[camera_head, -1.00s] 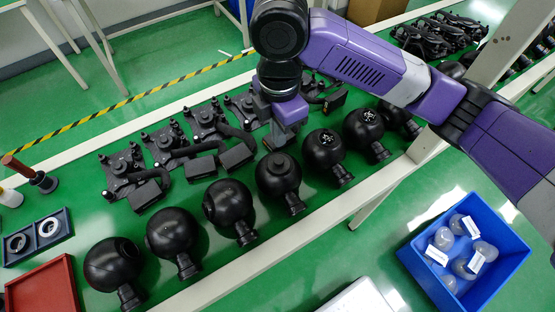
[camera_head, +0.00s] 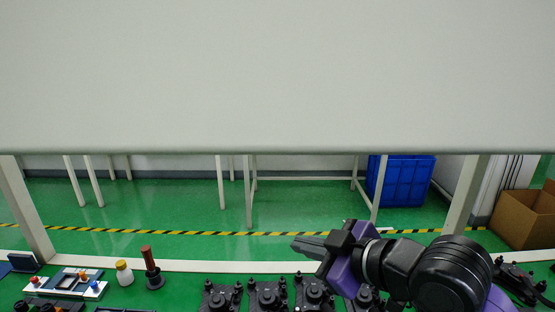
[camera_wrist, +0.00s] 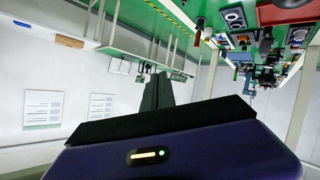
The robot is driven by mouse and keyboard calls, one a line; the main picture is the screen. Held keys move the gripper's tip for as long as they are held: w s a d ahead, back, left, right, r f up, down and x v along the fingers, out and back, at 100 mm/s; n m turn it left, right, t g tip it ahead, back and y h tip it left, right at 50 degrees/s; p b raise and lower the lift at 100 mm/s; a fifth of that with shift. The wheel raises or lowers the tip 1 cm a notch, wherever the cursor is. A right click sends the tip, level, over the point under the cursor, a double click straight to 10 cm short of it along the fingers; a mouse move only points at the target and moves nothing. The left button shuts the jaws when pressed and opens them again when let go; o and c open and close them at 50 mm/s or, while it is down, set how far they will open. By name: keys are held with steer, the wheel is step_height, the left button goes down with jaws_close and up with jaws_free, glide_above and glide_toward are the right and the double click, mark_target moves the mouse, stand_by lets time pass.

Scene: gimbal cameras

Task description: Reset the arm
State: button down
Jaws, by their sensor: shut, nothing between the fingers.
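My gripper (camera_head: 303,245) is in the lower middle of the head view, at the end of my purple and black arm. Its fingers are together with nothing between them and point left, above the row of black parts. In the wrist view, the dark fingers (camera_wrist: 158,90) stick out past the purple and black gripper body, also closed and empty. The wrist view looks across the room with the picture turned upside down. Most of my arm lies below the head view's edge.
Black mechanical parts (camera_head: 266,294) line the green table below my gripper. A brown-handled tool (camera_head: 150,268) and a yellow-capped bottle (camera_head: 124,272) stand at the left. A large pale panel (camera_head: 270,75) fills the upper view. A blue crate (camera_head: 402,182) and cardboard box (camera_head: 524,218) are behind.

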step_height(320, 180, up, 8)
steer(key=d+m+t+y, duration=0.1)
steer(key=m+t, duration=0.5)
steer(key=t, duration=0.1)
steer(key=s+d+f+m+t+h, duration=0.4)
steer(key=s+d+m+t+h, duration=0.1)
steer(key=s+d+m+h, duration=0.3)
steer(key=s+d+f+g, duration=0.2)
steer(key=s+f, duration=0.5)
steer(key=s, duration=0.4)
steer(key=s+d+f+g+h, duration=0.1)
steer(key=s+d+f+g, duration=0.1)
steer(key=s+f, duration=0.5)
steer(key=s+d+f+n+g, duration=0.1)
steer(key=s+f, duration=0.6)
steer(key=s, duration=0.8)
steer(key=shift+d+g+h, duration=0.3)
steer(key=shift+d+g, duration=0.15)
steer(key=shift+g, duration=0.65)
